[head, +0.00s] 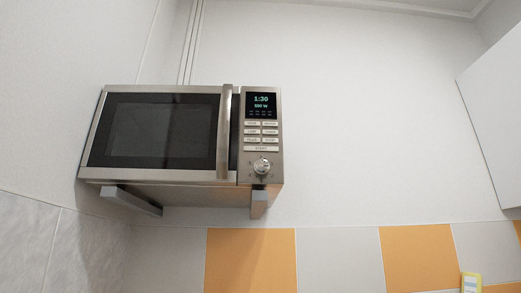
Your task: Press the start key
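A steel microwave (165,175) with a dark glass door sits on two grey wall brackets, left of centre in the head view. Its door is shut, with a vertical handle (224,130) on the right side. The control panel at its right has a lit display (261,104) reading 1:30 and 550 W or a similar value. Below the display are rows of small keys, then one wide start key (261,148), then a round knob (262,166). Neither gripper shows in the view.
The brackets (259,203) stick out under the microwave. A white cabinet (498,120) hangs at the right edge. Orange and white tiles (250,260) line the wall below. A small yellow-edged object (470,283) shows at the bottom right. The wall between microwave and cabinet is bare.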

